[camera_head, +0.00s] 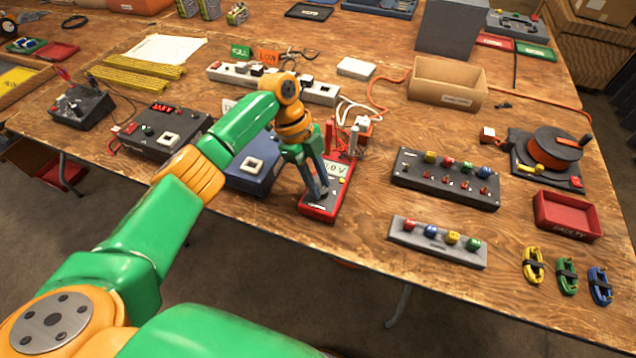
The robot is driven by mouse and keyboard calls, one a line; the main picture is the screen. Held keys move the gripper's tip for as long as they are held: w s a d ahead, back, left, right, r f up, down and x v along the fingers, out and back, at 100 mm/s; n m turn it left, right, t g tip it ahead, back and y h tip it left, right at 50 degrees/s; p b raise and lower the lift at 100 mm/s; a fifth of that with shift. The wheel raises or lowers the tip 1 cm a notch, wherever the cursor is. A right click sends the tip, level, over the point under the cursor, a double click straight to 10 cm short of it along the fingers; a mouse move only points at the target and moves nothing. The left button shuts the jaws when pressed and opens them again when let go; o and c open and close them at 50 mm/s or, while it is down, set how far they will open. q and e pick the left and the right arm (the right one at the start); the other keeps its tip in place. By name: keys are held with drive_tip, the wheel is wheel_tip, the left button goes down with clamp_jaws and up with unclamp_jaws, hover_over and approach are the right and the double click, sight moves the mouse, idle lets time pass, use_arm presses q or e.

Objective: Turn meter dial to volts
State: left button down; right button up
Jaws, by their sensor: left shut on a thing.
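The meter is a red-edged box (340,194) lying near the front of the wooden table, with a pale display (337,170) that seems to read "0 V". My left gripper (318,190) comes down over the left part of the meter's face, pointing at the table. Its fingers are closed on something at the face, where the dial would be. The fingers hide the dial, so its pointer and marks cannot be read. My right gripper is not in view.
A blue box (253,170) stands close left of the meter. A black panel with coloured knobs (445,181) and a grey strip (437,243) lie to its right. A white power strip (228,76) and cables lie behind.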

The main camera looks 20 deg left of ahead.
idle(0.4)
use_arm(q)
drive_tip(key=c, duration=0.6)
unclamp_jaws()
drive_tip(key=v, duration=0.7)
drive_tip(key=shift+b, duration=0.3)
